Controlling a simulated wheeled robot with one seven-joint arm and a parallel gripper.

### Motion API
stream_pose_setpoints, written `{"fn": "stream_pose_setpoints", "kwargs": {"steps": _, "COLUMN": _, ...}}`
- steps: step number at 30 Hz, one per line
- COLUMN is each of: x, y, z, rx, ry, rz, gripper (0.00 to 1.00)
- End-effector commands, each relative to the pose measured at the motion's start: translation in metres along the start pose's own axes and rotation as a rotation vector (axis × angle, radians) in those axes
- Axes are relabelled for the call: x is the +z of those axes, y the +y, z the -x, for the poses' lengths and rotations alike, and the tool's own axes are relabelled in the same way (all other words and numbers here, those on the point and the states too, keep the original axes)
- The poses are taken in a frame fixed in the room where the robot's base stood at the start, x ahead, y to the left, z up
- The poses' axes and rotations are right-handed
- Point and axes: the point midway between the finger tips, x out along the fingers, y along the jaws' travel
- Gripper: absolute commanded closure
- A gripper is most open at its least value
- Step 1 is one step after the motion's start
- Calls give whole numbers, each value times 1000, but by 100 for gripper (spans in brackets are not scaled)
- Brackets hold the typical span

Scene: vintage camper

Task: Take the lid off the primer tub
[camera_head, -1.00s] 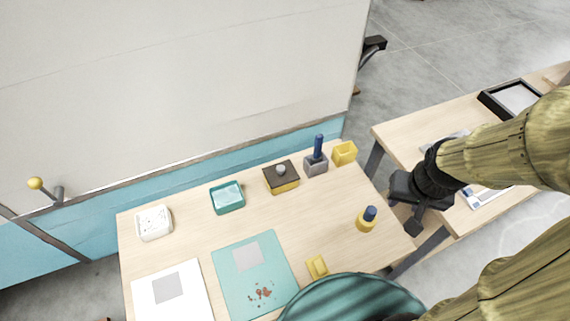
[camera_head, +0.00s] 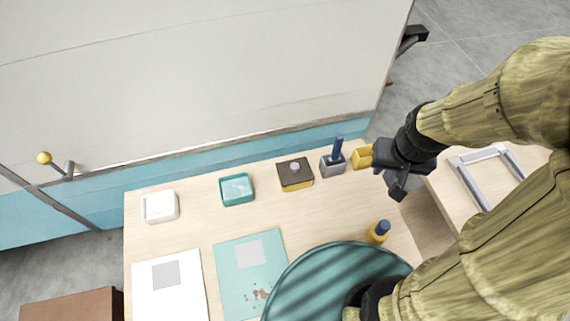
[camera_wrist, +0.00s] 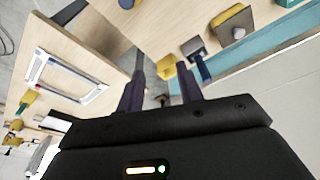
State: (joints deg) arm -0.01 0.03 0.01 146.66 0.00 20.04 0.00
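The primer tub is most likely the square yellow tub (camera_head: 298,187) at the back of the table. Its flat dark lid (camera_head: 286,177) is on it, with a round grey knob (camera_head: 295,167) on top. In the wrist view the lid (camera_wrist: 226,27) shows at the upper right. My gripper (camera_head: 389,181) is to the right of the tub, apart from it, beside a small yellow box. In the wrist view the two fingers (camera_wrist: 160,64) are spread with nothing held between them.
Between tub and gripper stand a grey holder (camera_head: 333,168) with a blue handle and the yellow box (camera_head: 362,157). A teal tray (camera_head: 237,203) lies left of the tub, a blue-capped yellow bottle (camera_head: 379,232) in front. The wall (camera_head: 220,160) rises behind.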

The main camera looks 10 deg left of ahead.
Motion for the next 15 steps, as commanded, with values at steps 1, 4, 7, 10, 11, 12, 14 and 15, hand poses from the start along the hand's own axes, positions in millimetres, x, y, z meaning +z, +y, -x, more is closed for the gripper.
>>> {"fn": "stream_pose_setpoints", "kwargs": {"steps": 1, "x": 0, "y": 0, "z": 0, "rx": 0, "ry": 0, "rz": 0, "gripper": 64}}
{"fn": "stream_pose_setpoints", "kwargs": {"steps": 4, "x": 0, "y": 0, "z": 0, "rx": 0, "ry": 0, "rz": 0, "gripper": 64}}
{"fn": "stream_pose_setpoints", "kwargs": {"steps": 7, "x": 0, "y": 0, "z": 0, "rx": 0, "ry": 0, "rz": 0, "gripper": 64}}
{"fn": "stream_pose_setpoints", "kwargs": {"steps": 10, "x": 0, "y": 0, "z": 0, "rx": 0, "ry": 0, "rz": -1, "gripper": 64}}
{"fn": "stream_pose_setpoints", "kwargs": {"steps": 11, "x": 0, "y": 0, "z": 0, "rx": 0, "ry": 0, "rz": 0, "gripper": 60}}
{"fn": "stream_pose_setpoints", "kwargs": {"steps": 12, "x": 0, "y": 0, "z": 0, "rx": 0, "ry": 0, "rz": 0, "gripper": 52}}
{"fn": "stream_pose_setpoints", "kwargs": {"steps": 14, "x": -3, "y": -2, "z": 0, "rx": 0, "ry": -3, "rz": 4, "gripper": 48}}
{"fn": "stream_pose_setpoints", "kwargs": {"steps": 15, "x": -6, "y": -4, "z": 0, "rx": -1, "ry": -7, "rz": 10, "gripper": 48}}
